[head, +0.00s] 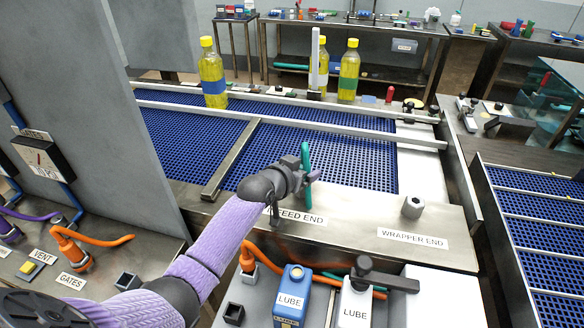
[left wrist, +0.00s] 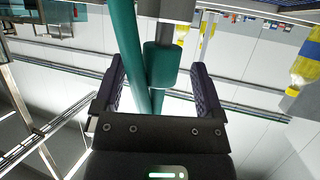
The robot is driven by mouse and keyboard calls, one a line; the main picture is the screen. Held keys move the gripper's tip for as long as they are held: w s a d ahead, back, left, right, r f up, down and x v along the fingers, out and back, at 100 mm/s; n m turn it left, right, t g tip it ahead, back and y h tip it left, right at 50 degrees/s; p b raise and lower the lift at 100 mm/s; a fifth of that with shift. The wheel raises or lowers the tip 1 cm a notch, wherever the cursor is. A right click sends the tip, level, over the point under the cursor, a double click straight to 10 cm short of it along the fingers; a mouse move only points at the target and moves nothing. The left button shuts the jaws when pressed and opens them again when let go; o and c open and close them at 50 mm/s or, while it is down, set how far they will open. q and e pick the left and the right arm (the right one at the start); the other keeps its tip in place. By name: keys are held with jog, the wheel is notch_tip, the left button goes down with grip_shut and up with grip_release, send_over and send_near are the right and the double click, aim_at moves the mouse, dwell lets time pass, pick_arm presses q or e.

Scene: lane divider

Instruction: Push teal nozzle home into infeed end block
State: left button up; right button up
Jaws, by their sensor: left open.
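The teal nozzle (head: 306,157) stands roughly upright above the steel ledge, at my left gripper (head: 305,176). In the left wrist view, two teal parts, a long tube (left wrist: 127,45) and a short thick piece (left wrist: 160,68), show between the spread fingers of my left gripper (left wrist: 157,78). Gaps show beside the fingers. A grey block (left wrist: 165,10) meets the short teal piece at the top of that view. In the head view the infeed end block is hidden behind my gripper, above the partly covered label (head: 298,217). How deep the nozzle sits cannot be told. My right gripper is out of view.
A grey block (head: 412,207) stands near the WRAPPER END label (head: 412,238). Blue (head: 292,298) and white (head: 354,304) LUBE bottles stand in front, with an orange hose (head: 262,245). Behind are the blue conveyor (head: 340,150), a metal divider bar (head: 232,158) and yellow bottles (head: 212,75).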

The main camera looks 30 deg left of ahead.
pick_arm(q)
jog(key=p+v, duration=0.1)
jog(key=v, duration=0.5)
jog(key=shift+s+r+p, duration=0.2)
jog(key=shift+s+p, duration=0.1)
jog(key=shift+s, duration=0.1)
